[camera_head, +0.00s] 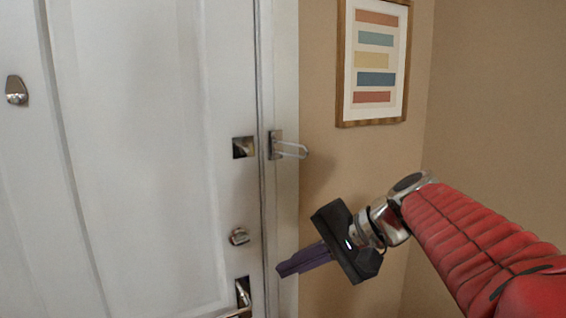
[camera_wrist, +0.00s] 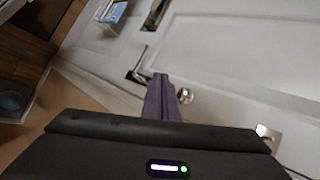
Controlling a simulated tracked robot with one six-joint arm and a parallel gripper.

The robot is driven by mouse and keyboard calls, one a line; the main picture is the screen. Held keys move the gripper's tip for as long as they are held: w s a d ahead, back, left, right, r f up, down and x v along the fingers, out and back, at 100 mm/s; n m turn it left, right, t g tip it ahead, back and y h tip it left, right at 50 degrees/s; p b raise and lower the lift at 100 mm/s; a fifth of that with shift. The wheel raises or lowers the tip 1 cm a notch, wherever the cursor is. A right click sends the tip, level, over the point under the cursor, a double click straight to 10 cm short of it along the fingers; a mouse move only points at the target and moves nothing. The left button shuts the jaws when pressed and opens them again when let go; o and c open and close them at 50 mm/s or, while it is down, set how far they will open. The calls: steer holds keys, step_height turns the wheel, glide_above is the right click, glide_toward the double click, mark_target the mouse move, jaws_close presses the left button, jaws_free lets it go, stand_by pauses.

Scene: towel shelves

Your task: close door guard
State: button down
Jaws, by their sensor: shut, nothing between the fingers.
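The door guard (camera_head: 288,147) is a silver U-shaped bar on a plate fixed to the door frame. Its bar points right, away from the door and over the tan wall. Its matching square metal plate (camera_head: 243,147) sits on the white door (camera_head: 160,150), left of the frame. My gripper (camera_head: 279,270) has its dark purple fingers shut and empty, below the guard and in front of the frame's lower part. The fingers also show in the wrist view (camera_wrist: 160,78). A bright metal piece (camera_wrist: 265,133) sits at the lower right there; I cannot tell which part it is.
A deadbolt knob (camera_head: 239,237) and a lever handle (camera_head: 243,295) are on the door near my fingers. A framed striped picture (camera_head: 374,62) hangs on the wall. The space around the guard bar looks clear.

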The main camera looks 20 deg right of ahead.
steer(key=w+d+r+m+t+y, duration=0.1)
steer(key=w+d+r+t+y, duration=0.1)
steer(key=d+r, duration=0.6)
steer(key=w+d+r+m+t+y, duration=0.2)
steer(key=d+r+t, duration=0.3)
steer(key=d+r, duration=0.4)
steer(key=d, duration=0.3)
steer(key=shift+w+y, duration=0.3)
steer(key=shift+w+r, duration=0.1)
steer(key=w+a+r, duration=0.1)
steer(key=w+a, duration=0.4)
steer(key=a, duration=0.5)
steer(key=shift+w+r, duration=0.2)
steer(key=shift+r, duration=0.05)
steer(key=shift+a, duration=0.1)
steer(key=shift+s+m, duration=0.1)
steer(key=shift+m, duration=0.2)
